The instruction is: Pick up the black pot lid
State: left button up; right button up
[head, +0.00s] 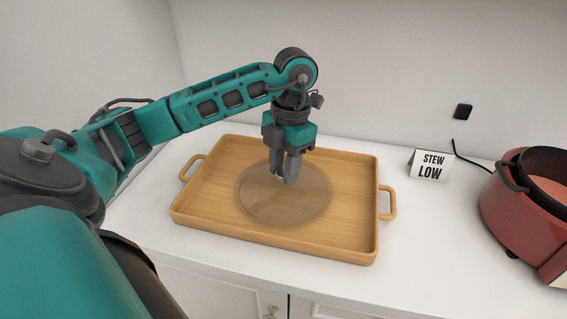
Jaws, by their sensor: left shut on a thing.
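The pot lid (305,205) is a round, see-through disc with a thin darker rim; the wood grain of the tray shows through it, and it does not look solid black. It lies in, or just over, the wooden tray (355,247); I cannot tell whether it touches the tray floor. My left gripper (284,180) points straight down at the middle of the lid and is shut on it there. The fingers hide most of the lid's knob. My right gripper is not in view.
The tray has raised walls and a handle at each side, on a white counter (440,255). A red pot (520,220) with a dark handle stands at the right edge. A card reading "STEW LOW" (429,165) stands behind. A black cord runs from a wall socket (463,111).

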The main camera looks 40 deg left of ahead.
pick_arm(q)
grip_shut()
jog(key=shift+r, duration=0.1)
